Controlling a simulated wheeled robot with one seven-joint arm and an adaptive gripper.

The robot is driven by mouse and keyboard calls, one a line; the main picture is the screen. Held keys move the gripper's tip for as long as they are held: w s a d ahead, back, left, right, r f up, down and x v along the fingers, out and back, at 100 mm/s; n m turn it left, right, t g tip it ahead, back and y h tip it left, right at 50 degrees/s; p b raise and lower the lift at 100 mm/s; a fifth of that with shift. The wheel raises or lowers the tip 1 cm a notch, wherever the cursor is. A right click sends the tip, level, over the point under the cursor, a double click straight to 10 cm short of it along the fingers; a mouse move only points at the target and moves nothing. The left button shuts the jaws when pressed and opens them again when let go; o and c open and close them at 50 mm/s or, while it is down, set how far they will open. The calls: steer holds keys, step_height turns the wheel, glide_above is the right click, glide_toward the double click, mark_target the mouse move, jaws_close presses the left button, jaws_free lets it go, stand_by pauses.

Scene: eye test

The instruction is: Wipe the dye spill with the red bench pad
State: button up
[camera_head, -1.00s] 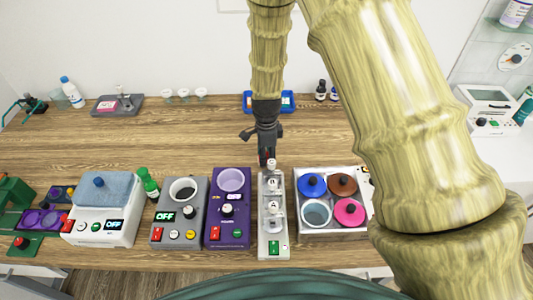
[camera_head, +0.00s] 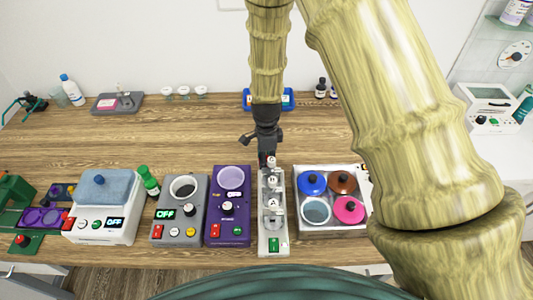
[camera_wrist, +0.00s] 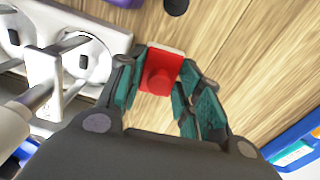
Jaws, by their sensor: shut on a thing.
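In the wrist view my gripper (camera_wrist: 160,88) is shut on a small red block with a round raised knob and a pale edge, which looks like the red bench pad (camera_wrist: 160,75). The wood bench top shows behind it. In the head view my gripper (camera_head: 267,158) points down just behind the narrow white device, and the pad is too small to make out clearly. I cannot make out a dye spill in either view.
The narrow white device (camera_head: 274,246) stands between a purple device (camera_head: 228,240) and a white tray (camera_head: 330,229) with coloured lids. A blue tray (camera_head: 289,99) lies behind my gripper. Bare bench (camera_head: 180,135) is clear at left behind the devices.

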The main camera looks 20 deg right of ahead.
steer(key=shift+s+a, duration=0.15)
steer(key=shift+s, duration=0.4)
steer(key=shift+s+a+f+p, duration=0.1)
steer(key=shift+s+f+p, duration=0.1)
steer(key=shift+s+p, duration=0.25)
steer(key=shift+w, duration=0.15)
steer(key=shift+w+d+r, duration=0.15)
steer(key=shift+w, duration=0.45)
steer(key=shift+w+d+r, duration=0.1)
steer(key=shift+w, duration=0.45)
steer(key=shift+w+d+p, duration=0.3)
steer(key=shift+w, duration=0.3)
steer(key=shift+r, duration=0.1)
steer(key=shift+r, duration=0.1)
steer(key=shift+r+p, duration=2.2)
steer(key=shift+r, duration=0.75)
steer(key=shift+w+r, duration=0.1)
